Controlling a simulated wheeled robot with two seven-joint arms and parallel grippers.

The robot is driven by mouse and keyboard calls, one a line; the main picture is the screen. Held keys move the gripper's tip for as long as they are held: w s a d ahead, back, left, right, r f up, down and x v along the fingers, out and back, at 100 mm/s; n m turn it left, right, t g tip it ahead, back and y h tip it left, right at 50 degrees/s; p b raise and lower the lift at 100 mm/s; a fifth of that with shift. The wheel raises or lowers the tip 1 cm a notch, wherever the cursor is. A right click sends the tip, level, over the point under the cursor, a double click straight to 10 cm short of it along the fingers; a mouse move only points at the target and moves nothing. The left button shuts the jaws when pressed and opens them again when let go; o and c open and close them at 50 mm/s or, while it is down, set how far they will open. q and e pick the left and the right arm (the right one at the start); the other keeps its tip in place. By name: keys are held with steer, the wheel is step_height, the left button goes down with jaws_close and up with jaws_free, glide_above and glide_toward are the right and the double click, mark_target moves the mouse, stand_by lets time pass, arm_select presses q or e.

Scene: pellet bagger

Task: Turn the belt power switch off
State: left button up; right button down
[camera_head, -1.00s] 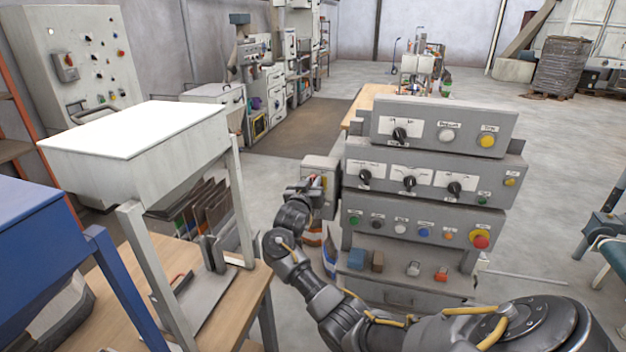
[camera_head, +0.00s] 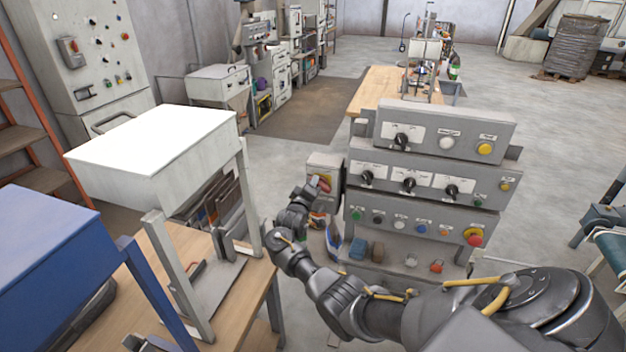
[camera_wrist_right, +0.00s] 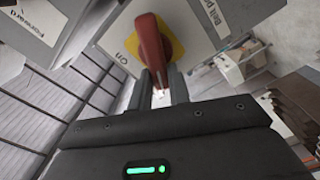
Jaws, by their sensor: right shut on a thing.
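The belt power switch is a red rotary handle (camera_wrist_right: 152,48) on a yellow plate (camera_wrist_right: 178,50). It is mounted on a grey box (camera_head: 321,163) at the left side of the control console. In the right wrist view an "ON" mark shows beside the yellow plate, and a partly cut-off label starting "Belt" is at upper right. My right gripper (camera_wrist_right: 160,88) is at the handle, with its two fingers closed around the handle's lower end. In the head view the right gripper (camera_head: 314,192) reaches the box from below left. My left gripper is not clearly seen.
The grey console (camera_head: 432,172) with knobs and buttons stands right of the switch box. A white-topped hopper (camera_head: 150,150) and a wooden table (camera_head: 235,272) are at left, with a blue box (camera_head: 40,235) nearer. Open floor lies behind.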

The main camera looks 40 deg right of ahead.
steer(key=shift+f+n, duration=0.25)
steer(key=shift+n, duration=0.6)
steer(key=shift+f+n, duration=0.25)
steer(key=shift+n, duration=0.65)
steer(key=shift+f+n, duration=0.25)
steer(key=shift+n, duration=0.9)
steer(key=c, duration=1.3)
jaws_free()
steer(key=shift+d+r, duration=0.1)
steer(key=shift+d, duration=0.05)
steer(key=shift+r, duration=0.1)
